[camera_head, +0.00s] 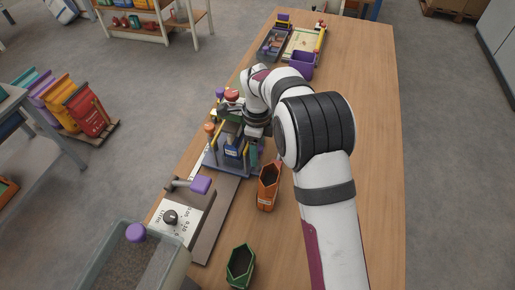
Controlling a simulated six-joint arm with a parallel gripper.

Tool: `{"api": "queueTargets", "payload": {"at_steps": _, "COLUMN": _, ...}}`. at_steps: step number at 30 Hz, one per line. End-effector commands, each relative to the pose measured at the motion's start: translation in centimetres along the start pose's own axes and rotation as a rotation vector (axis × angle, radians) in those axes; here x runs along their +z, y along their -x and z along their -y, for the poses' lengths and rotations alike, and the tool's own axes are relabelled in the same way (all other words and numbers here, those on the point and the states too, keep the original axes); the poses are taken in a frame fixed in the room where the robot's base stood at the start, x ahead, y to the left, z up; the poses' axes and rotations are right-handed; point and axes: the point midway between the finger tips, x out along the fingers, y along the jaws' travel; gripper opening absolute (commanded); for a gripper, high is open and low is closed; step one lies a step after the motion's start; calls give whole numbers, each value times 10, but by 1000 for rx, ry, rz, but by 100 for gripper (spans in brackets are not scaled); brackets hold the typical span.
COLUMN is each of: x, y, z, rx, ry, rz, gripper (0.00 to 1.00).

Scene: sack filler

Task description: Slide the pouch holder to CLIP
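What looks like the pouch holder (228,163) is a blue-purple frame with yellow posts on a flat base, standing on the left side of the table. A blue pouch with a pale label (233,147) stands upright in it. An orange knob (209,128) is at its left and a red knob (232,94) is behind it. My gripper (254,147) points down at the holder's right side. Its fingers are small and partly hidden by my arm, so I cannot tell whether they touch the holder or are open. No CLIP marking is legible.
A flat track (222,198) runs toward a dial panel (183,222) with a purple-knobbed lever (200,185). A grey hopper (125,268) is at the lower left. An orange container (267,188) and green container (240,266) stand nearby. Trays (303,42) are far back. The table's right is clear.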

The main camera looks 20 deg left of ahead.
Motion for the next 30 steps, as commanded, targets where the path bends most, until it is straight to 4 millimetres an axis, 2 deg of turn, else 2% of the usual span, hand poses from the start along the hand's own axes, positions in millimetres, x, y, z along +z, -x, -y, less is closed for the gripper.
{"api": "queueTargets", "payload": {"at_steps": 1, "x": -2, "y": 0, "z": 9, "rx": -17, "ry": -43, "rz": 8, "gripper": 60}}
{"api": "queueTargets", "payload": {"at_steps": 8, "x": -2, "y": 2, "z": 9, "rx": -17, "ry": -43, "rz": 8, "gripper": 60}}
{"api": "queueTargets", "payload": {"at_steps": 21, "x": -1, "y": 62, "z": 7, "rx": -18, "ry": -35, "rz": 7, "gripper": 60}}
{"api": "queueTargets", "payload": {"at_steps": 25, "x": -1, "y": 71, "z": 6, "rx": -15, "ry": -35, "rz": 6, "gripper": 60}}
{"api": "queueTargets", "payload": {"at_steps": 30, "x": -1, "y": 72, "z": 5, "rx": -13, "ry": -34, "rz": 5, "gripper": 60}}
